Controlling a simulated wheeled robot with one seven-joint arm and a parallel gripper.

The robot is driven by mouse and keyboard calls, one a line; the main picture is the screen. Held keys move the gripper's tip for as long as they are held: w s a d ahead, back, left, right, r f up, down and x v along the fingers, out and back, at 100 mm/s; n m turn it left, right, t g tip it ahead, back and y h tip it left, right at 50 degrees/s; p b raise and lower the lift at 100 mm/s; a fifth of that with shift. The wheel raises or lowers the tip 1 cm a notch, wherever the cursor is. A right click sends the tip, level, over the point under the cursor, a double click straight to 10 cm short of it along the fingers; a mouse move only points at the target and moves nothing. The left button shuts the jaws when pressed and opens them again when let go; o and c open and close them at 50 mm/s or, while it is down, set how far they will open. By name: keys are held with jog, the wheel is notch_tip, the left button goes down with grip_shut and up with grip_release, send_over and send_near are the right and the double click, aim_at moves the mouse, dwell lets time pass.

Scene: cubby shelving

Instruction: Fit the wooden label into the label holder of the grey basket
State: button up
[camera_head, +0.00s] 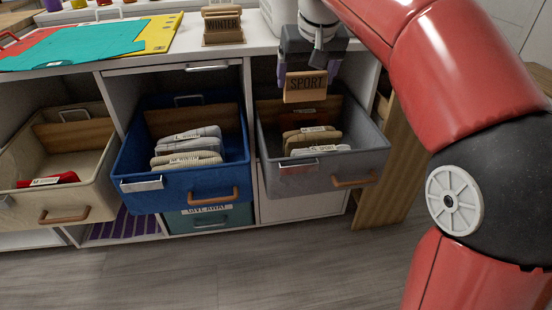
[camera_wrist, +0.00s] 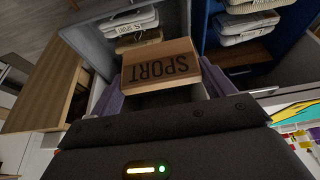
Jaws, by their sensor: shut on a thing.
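The wooden label (camera_head: 305,87), marked SPORT, is held in my gripper (camera_head: 306,75). In the wrist view the label (camera_wrist: 160,64) lies between the two purplish fingertips (camera_wrist: 160,95), its lettering upside down. The grey basket (camera_head: 352,163) is pulled out of the right cubby, with folded clothes inside. The label hangs above the rear part of this basket, apart from its front. A metal label holder (camera_head: 298,168) sits at the left of the basket's front face, left of the brown handle. In the wrist view the grey basket (camera_wrist: 92,47) is beyond the label.
A blue basket (camera_head: 185,187) stands pulled out to the left, and a beige basket (camera_head: 75,200) farther left. A stand with a WINTER label (camera_head: 222,24) and coloured folders (camera_head: 90,42) are on the shelf top. The floor in front is clear.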

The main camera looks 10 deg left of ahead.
notch_tip(320, 180, down, 20)
jog(key=b, duration=0.4)
jog(key=shift+w+a, duration=0.15)
jog(key=o, duration=0.9)
